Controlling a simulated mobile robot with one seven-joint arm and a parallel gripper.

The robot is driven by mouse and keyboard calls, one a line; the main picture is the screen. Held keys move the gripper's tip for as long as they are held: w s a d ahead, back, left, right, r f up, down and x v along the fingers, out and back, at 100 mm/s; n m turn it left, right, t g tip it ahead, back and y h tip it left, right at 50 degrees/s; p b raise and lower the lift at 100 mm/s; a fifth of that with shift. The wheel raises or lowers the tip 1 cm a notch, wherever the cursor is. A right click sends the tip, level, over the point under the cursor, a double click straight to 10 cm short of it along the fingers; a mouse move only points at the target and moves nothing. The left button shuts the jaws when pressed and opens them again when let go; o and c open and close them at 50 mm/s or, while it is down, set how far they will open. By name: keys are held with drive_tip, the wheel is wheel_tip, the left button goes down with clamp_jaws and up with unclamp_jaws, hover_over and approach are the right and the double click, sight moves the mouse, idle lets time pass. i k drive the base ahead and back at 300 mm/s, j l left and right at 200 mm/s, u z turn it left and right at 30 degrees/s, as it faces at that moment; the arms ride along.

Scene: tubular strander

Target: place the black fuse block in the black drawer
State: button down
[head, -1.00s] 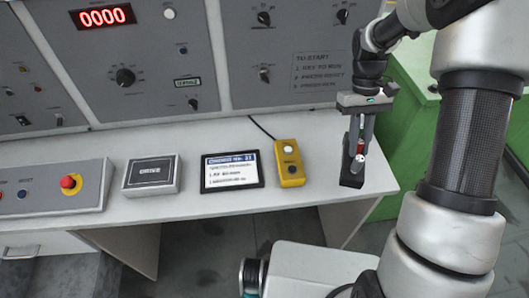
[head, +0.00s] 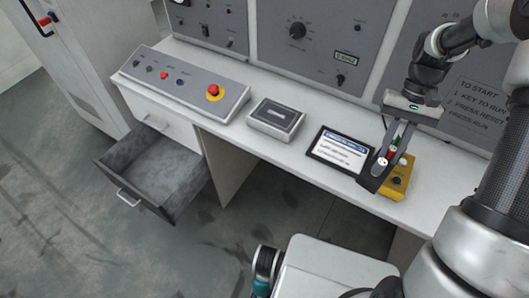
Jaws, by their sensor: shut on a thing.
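The black drawer (head: 155,168) is dark grey-black, pulled open under the left end of the white desk. Its inside looks empty, and a handle shows on its front. My gripper (head: 380,166) points down at the right, in front of the yellow box. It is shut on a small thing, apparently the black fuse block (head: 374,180). Red and white parts show between the fingers, and the fingers hide much of it. The gripper is well to the right of the drawer.
On the desk (head: 225,137) stand a panel with a red button (head: 213,92), a grey box (head: 275,119), a display tablet (head: 340,150) and a yellow box (head: 397,178). A control cabinet rises behind. The floor around the open drawer looks clear.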

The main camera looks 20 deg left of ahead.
sight(168, 172)
drive_tip(key=j+u, duration=0.15)
drive_tip(key=u, duration=1.3)
drive_tip(key=i+j, duration=0.2)
drive_tip(key=j, duration=0.2)
drive_tip(key=i+j, duration=0.2)
drive_tip(key=j, duration=0.2)
drive_tip(key=i+j, duration=0.2)
drive_tip(key=j, duration=0.25)
drive_tip(key=i+j+u, duration=0.1)
drive_tip(key=j, duration=0.3)
drive_tip(key=i+l, duration=0.2)
